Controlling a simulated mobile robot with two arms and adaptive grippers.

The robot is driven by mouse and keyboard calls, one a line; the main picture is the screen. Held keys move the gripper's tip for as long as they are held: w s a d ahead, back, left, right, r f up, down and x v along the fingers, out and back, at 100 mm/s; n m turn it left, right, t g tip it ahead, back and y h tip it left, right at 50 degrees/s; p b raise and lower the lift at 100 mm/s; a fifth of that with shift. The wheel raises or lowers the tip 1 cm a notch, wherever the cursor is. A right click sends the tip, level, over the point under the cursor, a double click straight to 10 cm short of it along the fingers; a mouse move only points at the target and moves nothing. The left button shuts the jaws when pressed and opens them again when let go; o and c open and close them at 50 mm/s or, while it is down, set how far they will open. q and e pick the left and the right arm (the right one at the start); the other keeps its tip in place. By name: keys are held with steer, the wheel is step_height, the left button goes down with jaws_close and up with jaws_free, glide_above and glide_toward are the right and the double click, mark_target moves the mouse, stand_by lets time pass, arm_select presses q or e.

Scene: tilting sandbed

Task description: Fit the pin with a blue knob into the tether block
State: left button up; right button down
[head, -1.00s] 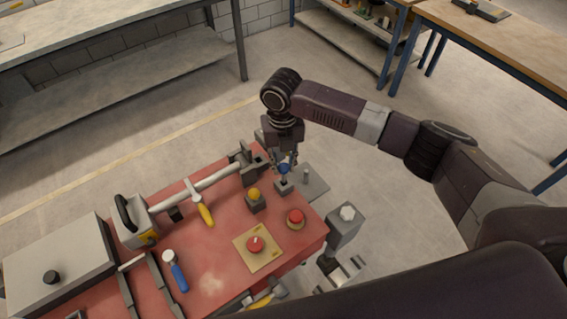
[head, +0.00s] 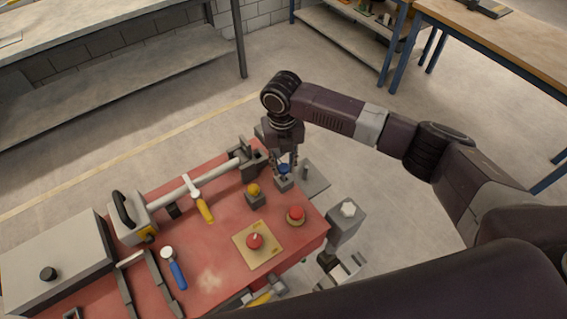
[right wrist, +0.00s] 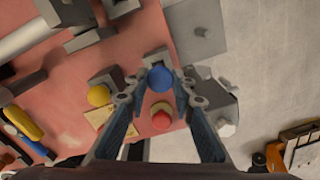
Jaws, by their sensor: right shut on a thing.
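My right gripper (head: 284,166) is shut on the blue knob (head: 284,170) of the pin and points down. The right wrist view also shows the round blue knob (right wrist: 160,77) between the fingertips of my right gripper (right wrist: 160,84). The tether block (head: 284,184), small and grey, sits on the red table's far right part, directly below the knob. Its grey edge shows just beyond the knob in the right wrist view (right wrist: 156,56). The shank is hidden by the knob and fingers, so how deep it sits cannot be told. My left gripper is not in view.
A grey block with a yellow knob (head: 254,191) and a red button (head: 295,213) stand close by. A grey plate with a post (head: 312,182) adjoins the table's right edge.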

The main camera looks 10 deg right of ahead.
steer(key=shift+f+b, duration=0.6)
steer(key=shift+f, duration=0.55)
steer(key=shift+s, duration=0.1)
steer(key=c, duration=1.5)
jaws_free()
steer(key=shift+c, duration=0.2)
steer(key=shift+o, duration=0.5)
steer(key=o, duration=0.4)
steer(key=shift+c, duration=0.2)
